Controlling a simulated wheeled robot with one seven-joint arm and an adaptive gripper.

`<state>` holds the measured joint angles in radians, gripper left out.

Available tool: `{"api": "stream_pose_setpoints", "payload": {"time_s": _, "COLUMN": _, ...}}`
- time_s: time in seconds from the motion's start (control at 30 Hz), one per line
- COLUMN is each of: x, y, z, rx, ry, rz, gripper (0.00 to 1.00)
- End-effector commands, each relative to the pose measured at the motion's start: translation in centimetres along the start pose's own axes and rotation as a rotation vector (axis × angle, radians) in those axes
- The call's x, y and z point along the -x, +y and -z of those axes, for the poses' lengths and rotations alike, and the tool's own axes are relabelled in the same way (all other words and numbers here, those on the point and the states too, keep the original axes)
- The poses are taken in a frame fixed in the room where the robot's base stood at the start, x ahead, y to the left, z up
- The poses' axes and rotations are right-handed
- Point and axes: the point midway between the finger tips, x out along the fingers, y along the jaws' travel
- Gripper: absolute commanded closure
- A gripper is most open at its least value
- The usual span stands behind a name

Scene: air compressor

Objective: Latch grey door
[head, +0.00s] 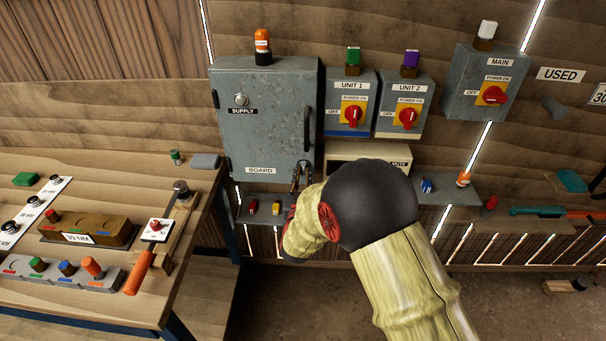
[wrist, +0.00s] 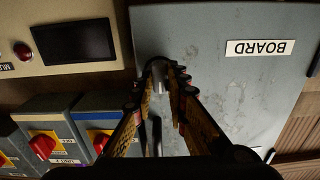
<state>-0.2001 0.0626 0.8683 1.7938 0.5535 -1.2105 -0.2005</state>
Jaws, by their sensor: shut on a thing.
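The grey door (head: 265,125) is the front of the cabinet marked SUPPLY and BOARD. It looks shut or nearly shut; a small gap cannot be ruled out. It also fills the right of the wrist view (wrist: 225,85), upside down. A dark vertical handle (head: 307,127) is on its right edge. My gripper (head: 301,172) is at the door's lower right corner. In the wrist view my gripper (wrist: 162,75) is shut on a small grey metal latch piece (wrist: 160,87) at the door's edge. The fingers partly hide this piece.
UNIT 1 (head: 349,88) and UNIT 2 (head: 405,92) switch boxes hang right of the door. A beige box with a dark screen (wrist: 75,40) sits below them, close to my gripper. A workbench (head: 120,185) with tools stands left. A low shelf (head: 262,220) lies below the cabinet.

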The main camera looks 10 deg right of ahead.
Motion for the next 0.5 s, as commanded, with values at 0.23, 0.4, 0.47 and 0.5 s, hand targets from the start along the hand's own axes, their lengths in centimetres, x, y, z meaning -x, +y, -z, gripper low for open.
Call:
{"api": "stream_pose_setpoints", "payload": {"time_s": 0.23, "x": 0.05, "y": 0.02, "z": -0.18, "rx": 0.031, "ry": -0.003, "rz": 0.0, "gripper": 1.0}}
{"api": "stream_pose_setpoints", "payload": {"time_s": 0.4, "x": 0.05, "y": 0.02, "z": -0.18, "rx": 0.033, "ry": -0.003, "rz": 0.0, "gripper": 1.0}}
{"api": "stream_pose_setpoints", "payload": {"time_s": 0.47, "x": 0.05, "y": 0.02, "z": -0.18, "rx": 0.032, "ry": -0.003, "rz": 0.0, "gripper": 1.0}}
{"api": "stream_pose_setpoints", "payload": {"time_s": 0.5, "x": 0.05, "y": 0.02, "z": -0.18, "rx": 0.032, "ry": -0.003, "rz": 0.0, "gripper": 1.0}}
